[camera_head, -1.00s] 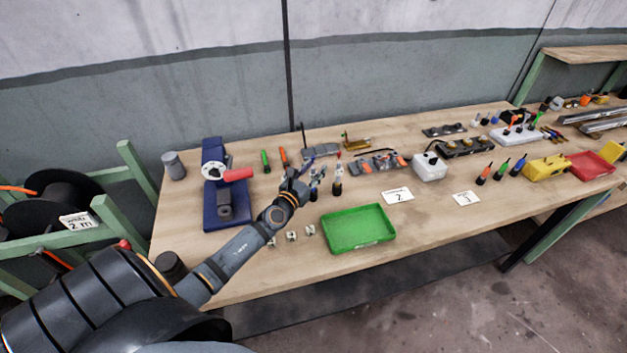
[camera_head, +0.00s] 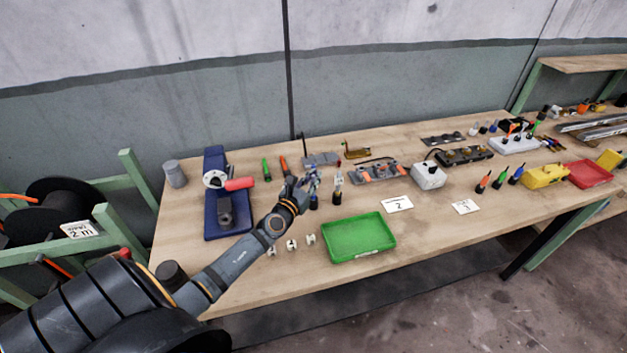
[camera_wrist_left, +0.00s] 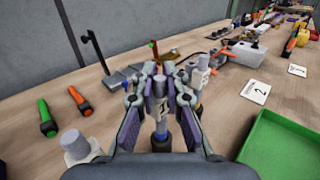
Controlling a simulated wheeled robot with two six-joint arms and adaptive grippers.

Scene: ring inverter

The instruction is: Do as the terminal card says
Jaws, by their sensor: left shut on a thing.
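My left gripper (camera_head: 310,182) is over the middle of the near workbench. In the left wrist view its fingers (camera_wrist_left: 160,92) are shut on a grey upright tool (camera_wrist_left: 161,125) with a "1" mark and a blue collar; its dark lower end is partly hidden. It seems to stand on or just above the bench. A similar pale tool (camera_head: 338,185) stands beside it, apart from the fingers. Two white cards lie to the right: one (camera_head: 397,204) reads "2" under small blurred text, the other (camera_head: 465,207) is too small to read surely. My right gripper is out of view.
A green tray (camera_head: 358,252) and several small white blocks (camera_head: 291,244) lie at the front. A blue press-like device (camera_head: 228,218) stands left, with green (camera_head: 266,169) and orange (camera_head: 283,165) handled tools nearby. A grey device (camera_head: 380,172) and white box (camera_head: 428,176) stand right.

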